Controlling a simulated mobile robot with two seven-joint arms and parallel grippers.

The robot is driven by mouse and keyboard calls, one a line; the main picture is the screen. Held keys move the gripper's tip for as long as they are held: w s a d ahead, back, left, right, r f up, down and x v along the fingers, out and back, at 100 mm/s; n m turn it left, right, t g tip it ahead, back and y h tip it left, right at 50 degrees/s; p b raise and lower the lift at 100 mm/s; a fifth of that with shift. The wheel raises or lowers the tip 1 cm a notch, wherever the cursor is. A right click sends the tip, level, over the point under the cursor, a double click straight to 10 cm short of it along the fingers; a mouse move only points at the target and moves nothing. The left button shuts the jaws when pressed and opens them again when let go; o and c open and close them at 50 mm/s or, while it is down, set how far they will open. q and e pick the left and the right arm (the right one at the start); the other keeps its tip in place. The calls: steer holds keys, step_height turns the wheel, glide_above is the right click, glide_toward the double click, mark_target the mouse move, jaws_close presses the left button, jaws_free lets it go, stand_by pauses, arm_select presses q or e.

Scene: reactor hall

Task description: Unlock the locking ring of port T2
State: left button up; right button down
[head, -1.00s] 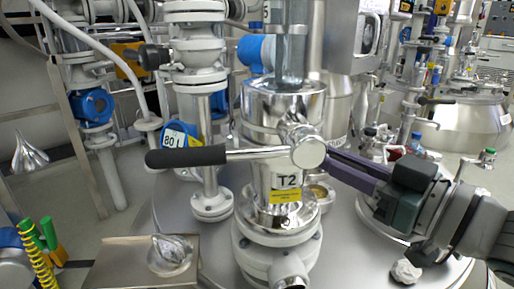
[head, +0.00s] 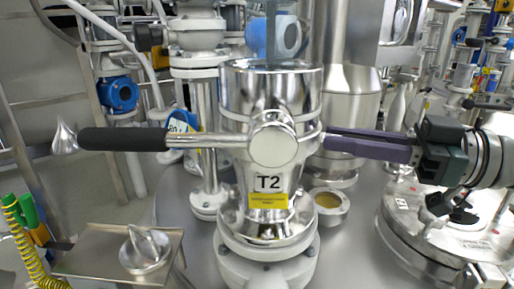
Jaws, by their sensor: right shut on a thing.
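Port T2 (head: 268,85) is a shiny steel upright fitting in the middle of the head view, with a T2 label and a yellow tag. A steel locking ring (head: 228,141) goes around it, with a round boss in front and a lever with a black grip (head: 120,139) pointing left, about level. My right gripper (head: 330,141) comes in from the right. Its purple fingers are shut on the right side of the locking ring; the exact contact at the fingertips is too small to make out. My left gripper is not in view.
A steel side tray (head: 85,262) with a metal scoop-like piece (head: 145,248) stands at lower left. A small open port (head: 330,203) is right of T2's base. Pipes and a blue-capped valve (head: 118,94) stand behind. A round flanged lid (head: 440,235) lies below my right arm.

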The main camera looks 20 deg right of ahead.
steer(key=shift+w+d+n+g+y+b, duration=0.2)
steer(key=shift+w+n+g+y+b, duration=0.1)
steer(key=shift+b, duration=0.1)
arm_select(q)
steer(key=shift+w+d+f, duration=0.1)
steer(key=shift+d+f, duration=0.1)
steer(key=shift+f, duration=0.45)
arm_select(e)
steer(key=shift+s, duration=0.1)
steer(key=c, duration=0.8)
jaws_free()
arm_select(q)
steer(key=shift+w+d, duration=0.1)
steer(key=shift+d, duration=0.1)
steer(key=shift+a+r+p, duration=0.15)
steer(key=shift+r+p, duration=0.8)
arm_select(e)
steer(key=v, duration=1)
